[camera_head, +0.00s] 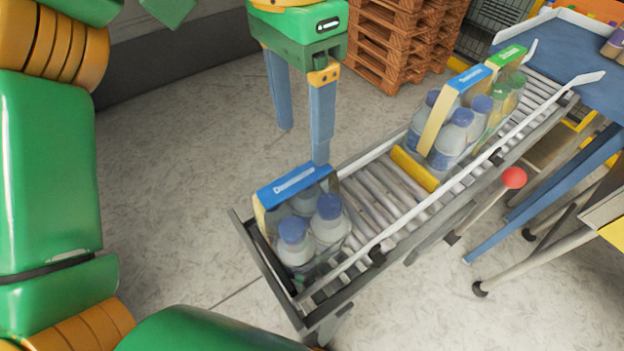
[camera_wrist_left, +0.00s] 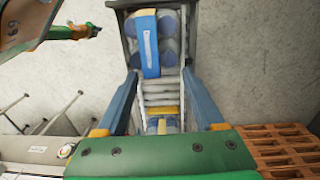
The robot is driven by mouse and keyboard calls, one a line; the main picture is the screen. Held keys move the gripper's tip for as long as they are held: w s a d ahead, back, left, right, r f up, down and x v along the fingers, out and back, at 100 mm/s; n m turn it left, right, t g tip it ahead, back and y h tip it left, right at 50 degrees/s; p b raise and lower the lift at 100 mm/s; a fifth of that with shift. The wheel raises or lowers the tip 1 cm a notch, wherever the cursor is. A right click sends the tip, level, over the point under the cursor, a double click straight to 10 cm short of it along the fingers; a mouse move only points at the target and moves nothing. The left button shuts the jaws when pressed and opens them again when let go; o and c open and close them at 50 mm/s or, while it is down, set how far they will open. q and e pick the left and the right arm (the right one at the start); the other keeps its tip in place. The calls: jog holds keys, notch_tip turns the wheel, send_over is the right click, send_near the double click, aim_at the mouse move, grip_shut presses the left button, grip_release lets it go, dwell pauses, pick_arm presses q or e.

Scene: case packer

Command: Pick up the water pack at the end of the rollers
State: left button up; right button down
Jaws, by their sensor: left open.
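The water pack (camera_head: 328,230) stands at the near end of the rollers, against the dark end stop. It holds clear bottles with blue caps under a blue and yellow carrier. It also shows at the top of the left wrist view (camera_wrist_left: 150,45), between and beyond the fingers. My left gripper (camera_head: 303,144) is open and empty, with its blue fingers pointing down. In the head view, its nearer fingertip overlaps the pack's far edge; I cannot tell whether they touch. My right gripper is not in view.
The roller conveyor (camera_head: 380,200) has side rails and a yellow bar (camera_head: 413,168). Behind the bar stand a blue-capped pack (camera_head: 455,130) and a green-labelled pack (camera_head: 508,85). Wooden pallets (camera_head: 395,45) stand behind. Floor left of the conveyor is clear.

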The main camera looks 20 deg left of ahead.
aim_at(301, 176)
pick_arm(q)
jog(key=s+f, duration=0.1)
jog(key=f, duration=0.1)
jog(key=s+f+b, duration=0.1)
jog(key=f, duration=0.1)
jog(key=s+f+b, duration=0.1)
jog(key=f, duration=0.1)
jog(key=shift+d, duration=0.3)
jog(key=shift+w+f, duration=0.25)
jog(key=shift+w, duration=0.05)
jog(key=shift+w+a, duration=0.15)
jog(key=shift+w, duration=0.15)
jog(key=shift+s, duration=0.25)
jog(key=c, duration=1.1)
jog(key=shift+w, duration=0.1)
grip_shut()
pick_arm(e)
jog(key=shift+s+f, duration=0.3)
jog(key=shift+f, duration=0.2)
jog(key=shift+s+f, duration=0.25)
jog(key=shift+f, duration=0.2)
pick_arm(q)
jog(key=shift+r, duration=0.1)
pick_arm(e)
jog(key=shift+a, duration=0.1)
